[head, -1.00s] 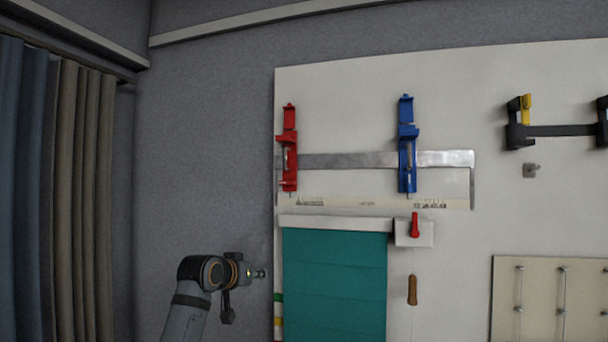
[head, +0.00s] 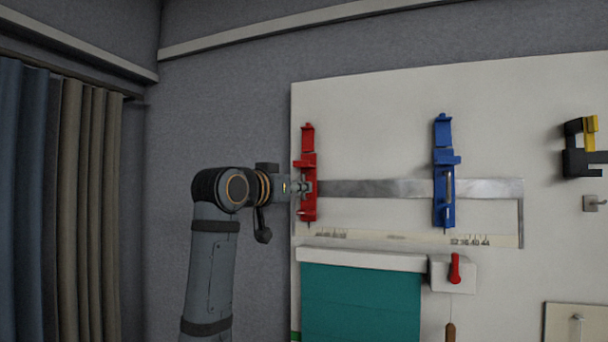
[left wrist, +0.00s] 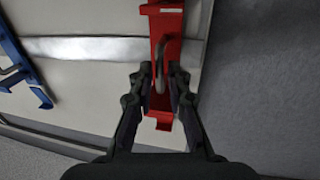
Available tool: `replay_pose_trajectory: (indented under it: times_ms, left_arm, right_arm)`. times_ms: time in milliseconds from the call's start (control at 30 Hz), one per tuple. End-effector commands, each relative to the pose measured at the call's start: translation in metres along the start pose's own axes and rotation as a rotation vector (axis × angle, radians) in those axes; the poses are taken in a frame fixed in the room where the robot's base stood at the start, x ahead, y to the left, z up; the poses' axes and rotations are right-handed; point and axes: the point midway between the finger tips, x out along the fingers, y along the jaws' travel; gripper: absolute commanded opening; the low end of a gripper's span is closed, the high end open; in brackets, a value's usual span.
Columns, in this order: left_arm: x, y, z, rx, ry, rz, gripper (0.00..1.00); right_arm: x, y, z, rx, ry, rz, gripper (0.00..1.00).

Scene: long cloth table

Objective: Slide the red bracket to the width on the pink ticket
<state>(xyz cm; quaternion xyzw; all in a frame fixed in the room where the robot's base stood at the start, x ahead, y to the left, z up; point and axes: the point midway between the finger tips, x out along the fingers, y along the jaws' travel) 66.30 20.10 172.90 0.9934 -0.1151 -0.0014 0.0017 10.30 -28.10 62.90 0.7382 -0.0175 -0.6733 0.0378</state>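The red bracket (head: 308,205) sits at the left end of a metal rail (head: 380,188) on the white board; it also shows in the left wrist view (left wrist: 165,22). A grey metal handle (left wrist: 160,60) stands out from its front. My left gripper (head: 306,188) is at the bracket's front. In the left wrist view its fingers (left wrist: 160,72) are apart, one on each side of the handle, with red showing between them. The blue bracket (head: 444,205) is farther right on the rail. I see no pink ticket. My right gripper is not in view.
A pale printed strip (head: 400,238) runs below the rail. Under it hang a teal blind (head: 360,300) and a box with a red lever (head: 455,268). A black and yellow clamp (head: 580,150) is at the right. The rail between the brackets is clear.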

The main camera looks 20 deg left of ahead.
Motion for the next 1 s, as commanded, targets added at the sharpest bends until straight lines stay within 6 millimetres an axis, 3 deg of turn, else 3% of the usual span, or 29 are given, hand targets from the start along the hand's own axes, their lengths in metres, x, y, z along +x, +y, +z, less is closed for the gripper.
replay_pose_trajectory:
  times_ms: [33, 233, 467, 600, 1000]
  left_arm:
    - [0.008, 0.000, -0.005, -0.001, -0.003, 0.001, 0.17]
    - [0.024, 0.000, -0.001, 0.000, 0.001, 0.000, 0.17]
    - [0.025, 0.000, 0.001, 0.000, 0.001, 0.000, 0.17]
    - [0.025, 0.000, 0.001, 0.000, 0.001, 0.000, 0.00]
    - [0.025, 0.000, 0.001, 0.000, 0.001, -0.001, 0.00]
  right_arm:
    - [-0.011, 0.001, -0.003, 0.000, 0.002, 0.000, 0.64]
    - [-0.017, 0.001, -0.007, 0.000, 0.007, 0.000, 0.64]
    - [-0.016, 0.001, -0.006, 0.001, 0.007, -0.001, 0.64]
    - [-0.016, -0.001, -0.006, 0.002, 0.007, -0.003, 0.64]
    - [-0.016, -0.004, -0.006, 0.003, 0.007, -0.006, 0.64]
